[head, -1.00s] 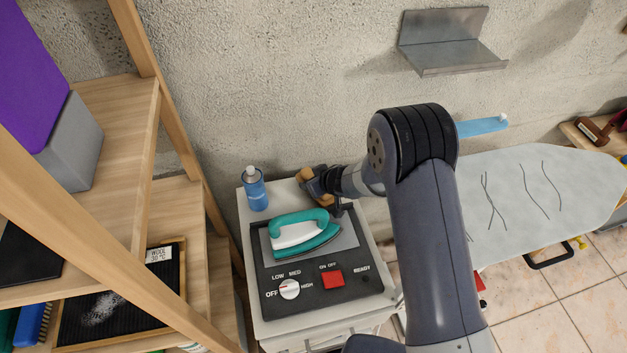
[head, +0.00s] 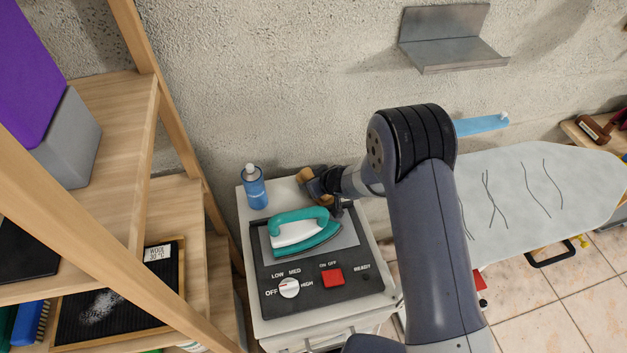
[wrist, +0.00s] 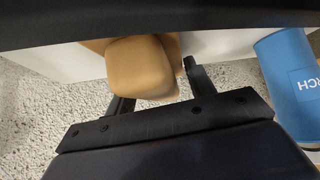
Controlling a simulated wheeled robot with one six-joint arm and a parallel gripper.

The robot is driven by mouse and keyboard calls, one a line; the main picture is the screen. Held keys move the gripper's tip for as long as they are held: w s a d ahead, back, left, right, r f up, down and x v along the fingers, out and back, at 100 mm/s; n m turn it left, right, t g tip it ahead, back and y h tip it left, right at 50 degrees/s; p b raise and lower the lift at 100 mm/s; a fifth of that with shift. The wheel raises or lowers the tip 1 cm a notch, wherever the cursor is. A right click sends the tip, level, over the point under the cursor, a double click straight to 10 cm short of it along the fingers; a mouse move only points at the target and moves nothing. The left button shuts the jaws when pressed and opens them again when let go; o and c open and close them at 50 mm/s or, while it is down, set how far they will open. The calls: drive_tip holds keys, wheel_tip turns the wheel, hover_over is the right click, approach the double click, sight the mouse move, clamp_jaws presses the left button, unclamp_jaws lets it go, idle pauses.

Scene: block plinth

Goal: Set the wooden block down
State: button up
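The wooden block (head: 303,176) is tan with rounded edges. It is at the back of the white cabinet top, right of the blue bottle. My gripper (head: 318,184) reaches it from the right and hides part of it. In the wrist view the block (wrist: 140,68) sits between the two dark fingers (wrist: 157,85), which appear shut on it. The block covers the tip of the left finger there. Whether its underside touches the cabinet top cannot be told.
A teal iron (head: 300,232) rests on the black control panel (head: 330,285) in front of the block. A blue bottle (head: 254,188) stands to its left. The concrete wall is close behind. A wooden shelf (head: 150,120) is at left, an ironing board (head: 540,185) at right.

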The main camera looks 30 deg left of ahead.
drive_tip(key=o, duration=0.5)
drive_tip(key=shift+c, duration=0.2)
drive_tip(key=v, duration=1.1)
drive_tip(key=shift+a, duration=0.1)
drive_tip(key=x, duration=1)
drive_tip(key=shift+w+a+f, duration=0.15)
drive_tip(key=shift+a+f, duration=0.05)
drive_tip(key=shift+f, duration=0.1)
drive_tip(key=shift+r, duration=0.25)
